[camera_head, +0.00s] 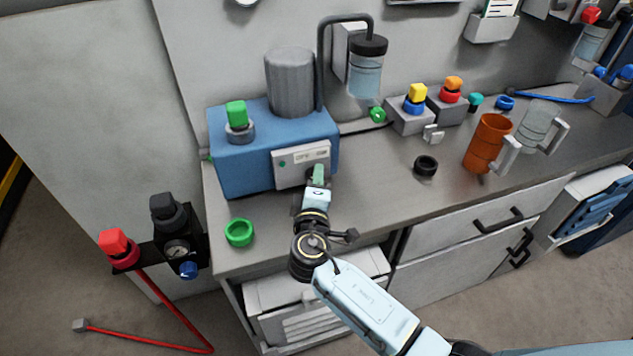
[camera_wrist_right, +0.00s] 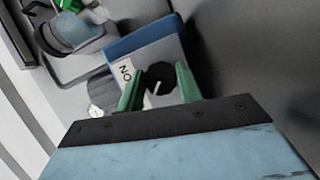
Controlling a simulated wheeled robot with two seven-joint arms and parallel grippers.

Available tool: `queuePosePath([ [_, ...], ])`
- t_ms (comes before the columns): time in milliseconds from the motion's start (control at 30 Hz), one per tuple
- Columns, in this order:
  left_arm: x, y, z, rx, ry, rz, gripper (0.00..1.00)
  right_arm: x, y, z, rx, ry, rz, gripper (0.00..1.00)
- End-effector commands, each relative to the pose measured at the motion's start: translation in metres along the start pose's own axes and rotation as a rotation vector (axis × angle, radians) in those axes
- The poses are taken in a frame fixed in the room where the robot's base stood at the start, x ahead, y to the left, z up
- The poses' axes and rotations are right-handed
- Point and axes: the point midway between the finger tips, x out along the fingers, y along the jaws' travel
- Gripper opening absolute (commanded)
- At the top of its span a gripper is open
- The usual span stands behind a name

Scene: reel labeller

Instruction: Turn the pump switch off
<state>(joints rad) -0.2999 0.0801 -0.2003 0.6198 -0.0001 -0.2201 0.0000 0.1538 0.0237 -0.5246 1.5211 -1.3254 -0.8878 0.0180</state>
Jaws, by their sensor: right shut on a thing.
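The pump is a blue box (camera_head: 240,158) with a grey motor cylinder (camera_head: 290,82) on top, standing on the bench. Its light grey switch panel (camera_head: 290,166) faces front, with small lettering and a green dot. My right gripper (camera_head: 318,178) is at this panel and hides the switch in the head view. In the right wrist view, the black round switch knob (camera_wrist_right: 159,76) with a white pointer line sits between the green fingers of my right gripper (camera_wrist_right: 158,72), which are shut on it. A white label (camera_wrist_right: 124,73) reading ON is beside it. My left gripper is out of view.
A green ring (camera_head: 239,233) lies on the bench (camera_head: 375,205) front left. A black ring (camera_head: 426,166), an orange mug (camera_head: 487,143) and a clear mug (camera_head: 537,127) stand to the right.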

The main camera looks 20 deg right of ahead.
Motion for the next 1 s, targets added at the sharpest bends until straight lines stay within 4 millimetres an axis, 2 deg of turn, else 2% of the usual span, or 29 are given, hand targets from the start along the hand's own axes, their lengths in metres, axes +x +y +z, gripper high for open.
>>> queuePosePath([
  [67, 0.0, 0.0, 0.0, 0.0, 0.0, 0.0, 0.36, 0.0, 0.001, -0.001, -0.003, 0.003, 0.002, 0.13],
  [100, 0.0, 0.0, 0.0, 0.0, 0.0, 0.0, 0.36, 0.0, 0.001, -0.001, -0.002, 0.003, 0.002, 0.38],
  [267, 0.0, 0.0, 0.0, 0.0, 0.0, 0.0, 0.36, 0.0, 0.001, -0.001, -0.001, 0.002, 0.001, 0.57],
  [533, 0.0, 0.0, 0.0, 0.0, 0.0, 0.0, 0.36, -0.001, 0.0, 0.0, 0.0, 0.001, 0.0, 0.57],
  [667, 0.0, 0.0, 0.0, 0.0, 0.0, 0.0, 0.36, -0.01, -0.001, 0.0, 0.001, 0.002, -0.002, 0.57],
  [767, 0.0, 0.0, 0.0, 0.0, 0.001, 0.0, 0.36, -0.027, -0.001, 0.0, 0.002, 0.002, -0.002, 0.57],
  [1000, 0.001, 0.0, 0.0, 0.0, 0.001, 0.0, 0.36, -0.082, -0.001, 0.0, 0.002, 0.002, -0.003, 0.57],
])
